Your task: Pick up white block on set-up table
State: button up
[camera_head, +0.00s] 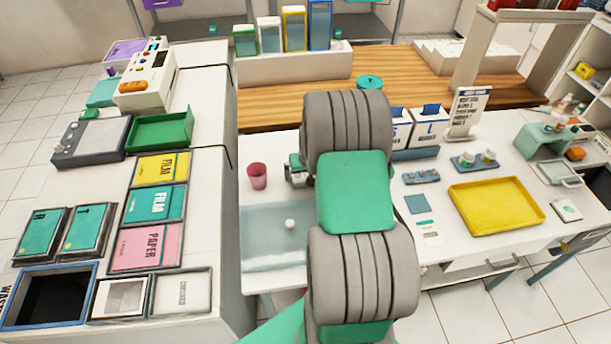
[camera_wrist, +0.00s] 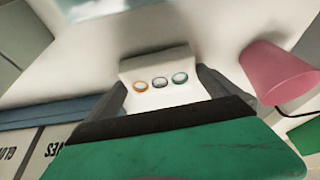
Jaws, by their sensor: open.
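A white block (camera_wrist: 152,67) with three coloured rings, orange, dark and teal, stands on the white set-up table (camera_head: 438,252). In the wrist view my gripper (camera_wrist: 162,80) is open, with one dark finger on each side of the block. The near part of the block is hidden by the green and black gripper body, and I cannot tell whether the fingers touch it. In the head view my arm hides the block, and only a small part of my gripper (camera_head: 297,172) shows left of the arm.
A pink cup (camera_head: 257,176) stands close by; it is right of the gripper in the wrist view (camera_wrist: 272,75). A pale blue mat (camera_head: 262,250) bears a small white knob (camera_head: 290,224). Glove boxes (camera_head: 431,125) stand behind, and a yellow tray (camera_head: 497,205) lies right.

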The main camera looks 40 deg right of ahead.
jog(key=shift+c, duration=0.6)
jog(key=c, duration=1.2)
jog(key=shift+r, duration=0.1)
jog(key=shift+r, duration=0.1)
